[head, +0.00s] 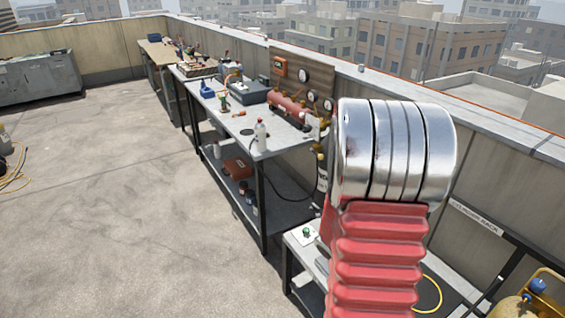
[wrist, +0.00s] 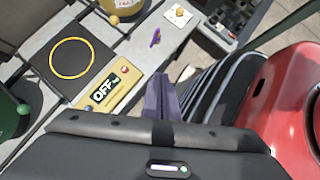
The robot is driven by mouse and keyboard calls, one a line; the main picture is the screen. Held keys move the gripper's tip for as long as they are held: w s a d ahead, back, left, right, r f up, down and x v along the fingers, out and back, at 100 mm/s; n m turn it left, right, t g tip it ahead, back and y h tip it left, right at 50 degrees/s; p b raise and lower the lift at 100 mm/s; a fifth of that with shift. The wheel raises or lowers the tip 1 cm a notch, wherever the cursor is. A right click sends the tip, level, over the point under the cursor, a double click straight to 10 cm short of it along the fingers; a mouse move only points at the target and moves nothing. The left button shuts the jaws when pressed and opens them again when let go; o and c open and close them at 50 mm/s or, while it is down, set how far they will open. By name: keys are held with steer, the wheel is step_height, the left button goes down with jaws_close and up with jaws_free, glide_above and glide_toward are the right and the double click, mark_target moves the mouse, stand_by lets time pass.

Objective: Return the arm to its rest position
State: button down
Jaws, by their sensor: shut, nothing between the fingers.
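My gripper (wrist: 161,98) shows in the wrist view as two dark purple-grey fingers, closed together with nothing between them. It points over a grey work surface, just right of a yellow panel (wrist: 112,90) whose display reads OFF. I cannot tell how high the fingers are above the surface. In the head view my arm, with its red ribbed sleeve and silver rings, stands upright in the right half. The gripper does not show in that view.
In the wrist view, a black pad with a yellow ring (wrist: 72,58), a green cylinder (wrist: 15,112) and a small purple item (wrist: 155,38) are near. The head view shows a long workbench (head: 262,143) along the parapet, a low table (head: 300,236), and open floor left.

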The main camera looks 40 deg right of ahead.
steer(key=w+a+r+m+t+y, duration=0.1)
steer(key=w+a+r+t, duration=0.3)
steer(key=a+r, duration=0.4)
steer(key=w+a+r+m+t+y, duration=0.1)
steer(key=w+a+r+t, duration=0.3)
steer(key=a, duration=0.8)
steer(key=w+a+r+m+t+y, duration=0.1)
steer(key=w+a+r+m+t, duration=0.2)
steer(key=w+a+r, duration=0.4)
steer(key=a+r+t, duration=0.1)
steer(key=a+r, duration=0.3)
steer(key=r, duration=0.2)
steer(key=shift+w+a, duration=0.1)
